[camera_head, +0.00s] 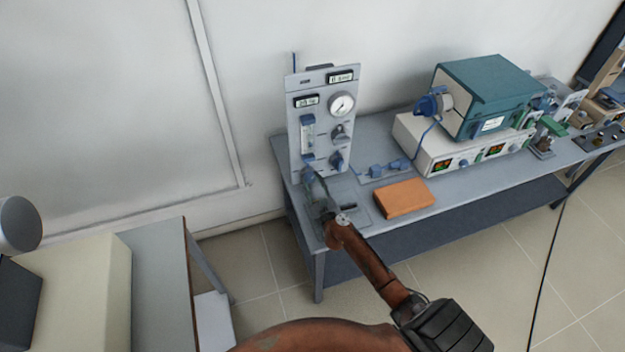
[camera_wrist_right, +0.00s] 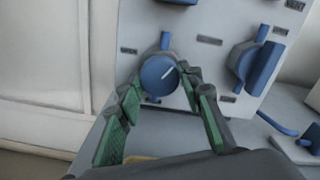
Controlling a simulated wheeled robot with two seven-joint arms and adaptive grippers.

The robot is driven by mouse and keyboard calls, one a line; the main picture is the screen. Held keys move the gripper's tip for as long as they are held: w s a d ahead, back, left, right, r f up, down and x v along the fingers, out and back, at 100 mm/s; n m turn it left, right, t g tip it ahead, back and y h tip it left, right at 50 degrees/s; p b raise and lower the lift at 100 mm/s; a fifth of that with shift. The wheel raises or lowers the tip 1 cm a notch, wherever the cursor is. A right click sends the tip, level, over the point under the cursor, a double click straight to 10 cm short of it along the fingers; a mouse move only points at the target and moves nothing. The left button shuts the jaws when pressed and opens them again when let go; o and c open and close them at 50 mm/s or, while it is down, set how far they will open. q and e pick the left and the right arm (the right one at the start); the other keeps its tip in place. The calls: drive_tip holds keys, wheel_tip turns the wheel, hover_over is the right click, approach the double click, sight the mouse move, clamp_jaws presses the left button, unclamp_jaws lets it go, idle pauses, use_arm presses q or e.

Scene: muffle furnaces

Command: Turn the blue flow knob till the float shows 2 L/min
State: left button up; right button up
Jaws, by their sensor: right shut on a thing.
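The round blue flow knob (camera_wrist_right: 158,76), with a white pointer line slanting up and right, is on the pale grey panel (camera_head: 325,85). In the head view the knob (camera_head: 308,159) is small, at the lower left of the panel. Above it is the flow tube (camera_head: 308,134); the float and its reading are too small to tell. My right gripper (camera_wrist_right: 163,84) has its green-padded fingers on either side of the knob and is shut on it. In the head view this gripper (camera_head: 315,180) reaches the panel's lower left. My left gripper is out of view.
A larger blue valve handle (camera_wrist_right: 252,64) sits close to the right of the knob. A round gauge (camera_head: 341,104) is higher on the panel. An orange-brown block (camera_head: 404,198) lies on the bench, and a teal furnace (camera_head: 488,82) stands farther right.

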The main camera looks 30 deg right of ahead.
drive_tip(key=shift+n, duration=0.6)
drive_tip(key=o, duration=1.1)
drive_tip(key=v, duration=1.2)
